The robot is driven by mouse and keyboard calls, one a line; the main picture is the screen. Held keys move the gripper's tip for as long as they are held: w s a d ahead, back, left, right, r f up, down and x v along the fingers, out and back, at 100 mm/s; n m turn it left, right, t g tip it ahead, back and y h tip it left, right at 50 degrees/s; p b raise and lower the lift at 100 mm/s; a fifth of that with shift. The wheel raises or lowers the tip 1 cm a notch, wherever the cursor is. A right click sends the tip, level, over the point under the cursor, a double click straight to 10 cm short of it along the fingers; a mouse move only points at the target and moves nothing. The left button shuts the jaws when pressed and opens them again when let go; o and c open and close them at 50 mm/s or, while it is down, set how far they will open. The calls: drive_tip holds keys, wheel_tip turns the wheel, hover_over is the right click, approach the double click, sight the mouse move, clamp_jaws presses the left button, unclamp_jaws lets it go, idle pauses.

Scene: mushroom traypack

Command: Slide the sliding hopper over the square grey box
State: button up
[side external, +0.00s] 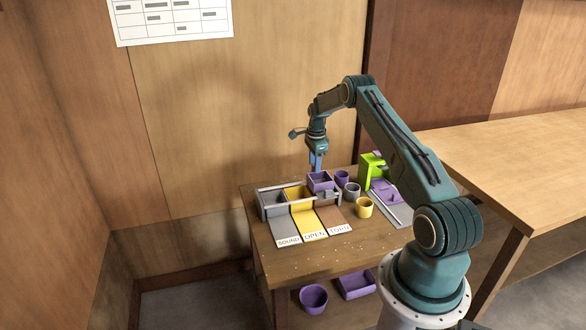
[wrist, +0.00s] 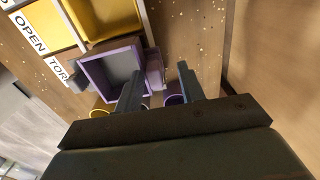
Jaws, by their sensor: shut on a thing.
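The sliding hopper (side external: 320,181) is a purple open-topped square box. It sits on the rail at the right end of the bin row, over the brown TORN section. In the wrist view the hopper (wrist: 88,76) shows a purple rim and a grey inside. The square grey box (side external: 272,202) is at the left end of the row, behind the SOUND label, with the yellow bin (side external: 295,193) between. My gripper (side external: 316,167) points down at the hopper and is shut on its right side; the exact contact is partly hidden. Its fingers (wrist: 159,68) straddle a purple part there.
A purple cup (side external: 342,176), a grey cup (side external: 352,190) and a yellow cup (side external: 364,208) stand right of the hopper. A green stand (side external: 372,165) is beyond them. A metal rail (side external: 300,203) runs along the bins. The table front is clear.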

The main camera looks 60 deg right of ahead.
drive_tip(key=shift+w+a+f, duration=0.4)
drive_tip(key=shift+w+a, duration=1.55)
drive_tip(key=shift+a, duration=0.2)
drive_tip(key=shift+w+a+f, duration=0.4)
drive_tip(key=shift+w+a, duration=1.5)
drive_tip(key=shift+a, duration=0.2)
drive_tip(key=shift+w+a+f, duration=0.4)
drive_tip(key=shift+w+a, duration=1.55)
drive_tip(key=shift+a, duration=0.2)
drive_tip(key=o, duration=0.7)
drive_tip(key=shift+a, duration=0.15)
drive_tip(key=shift+w, duration=0.1)
drive_tip(key=shift+a+r, duration=0.1)
drive_tip(key=shift+r, duration=0.35)
drive_tip(key=shift+c, duration=0.4)
drive_tip(key=shift+o, duration=0.5)
drive_tip(key=shift+r, duration=0.2)
drive_tip(key=shift+d+r, duration=0.15)
drive_tip(key=shift+r, duration=0.75)
drive_tip(key=shift+d+r, duration=0.1)
drive_tip(key=shift+r, duration=0.8)
